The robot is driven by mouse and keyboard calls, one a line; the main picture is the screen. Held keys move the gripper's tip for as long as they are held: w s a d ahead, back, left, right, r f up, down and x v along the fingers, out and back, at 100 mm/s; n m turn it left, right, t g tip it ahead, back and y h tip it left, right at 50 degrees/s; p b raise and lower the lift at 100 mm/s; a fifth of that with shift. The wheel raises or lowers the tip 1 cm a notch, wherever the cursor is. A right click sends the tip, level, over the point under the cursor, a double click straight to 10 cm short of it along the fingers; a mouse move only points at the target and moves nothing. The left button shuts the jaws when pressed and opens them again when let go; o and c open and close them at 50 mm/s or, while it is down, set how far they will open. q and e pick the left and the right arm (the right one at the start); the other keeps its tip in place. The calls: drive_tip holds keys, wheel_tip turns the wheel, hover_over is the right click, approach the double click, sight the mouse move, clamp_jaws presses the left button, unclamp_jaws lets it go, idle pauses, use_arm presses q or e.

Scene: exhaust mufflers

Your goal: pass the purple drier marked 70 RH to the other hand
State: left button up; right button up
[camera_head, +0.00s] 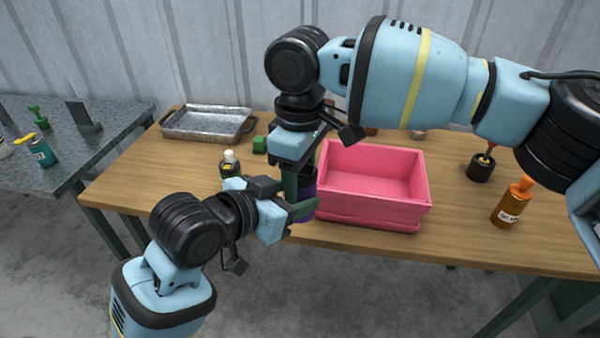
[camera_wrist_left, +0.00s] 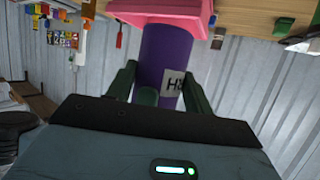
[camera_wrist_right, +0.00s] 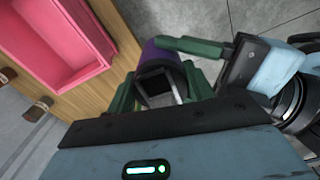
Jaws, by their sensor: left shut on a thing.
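The purple drier (camera_head: 308,196) is upright just left of the pink bin in the head view, mostly hidden by my grippers. My left gripper (camera_head: 306,209) is shut on it from the side. In the left wrist view the purple body (camera_wrist_left: 165,58) sits between the green fingers, with a white label partly readable as "H". My right gripper (camera_head: 301,180) comes down from above. In the right wrist view its fingers stand on either side of the drier's end (camera_wrist_right: 158,55), which shows a dark, square-looking opening; they look open around it.
The pink bin (camera_head: 372,215) stands close right of the grippers. A metal tray (camera_head: 207,124), a green block (camera_head: 259,144) and a white-capped bottle (camera_head: 230,166) are left. A brown bottle (camera_head: 510,207) and a dark cup (camera_head: 480,168) are right. The front-left wooden table (camera_head: 135,185) is clear.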

use_arm(q)
drive_tip(key=o, duration=1.1)
drive_tip(key=v, duration=0.8)
drive_tip(key=s+a+f+n+y, duration=0.1)
drive_tip(key=a+f+n+y, duration=0.15)
drive_tip(key=f, duration=0.95)
drive_tip(key=s+a+f+n+y, duration=0.1)
drive_tip(key=a+f+n, duration=0.2)
drive_tip(key=f, duration=0.9)
drive_tip(key=s+a+f+y, duration=0.1)
drive_tip(key=s+a+f, duration=0.1)
drive_tip(key=s+f, duration=0.4)
drive_tip(key=s+a+f+g+y, duration=0.1)
drive_tip(key=s+a+f, duration=0.1)
drive_tip(key=s+f, duration=0.4)
drive_tip(key=s+a+f+y, duration=0.1)
drive_tip(key=s+a+f, duration=0.1)
drive_tip(key=s+f, duration=0.4)
drive_tip(key=shift+s+a+n+g, duration=0.25)
drive_tip(key=shift+s+a+g, duration=0.05)
drive_tip(key=shift+s, duration=0.45)
drive_tip(key=shift+r, duration=0.1)
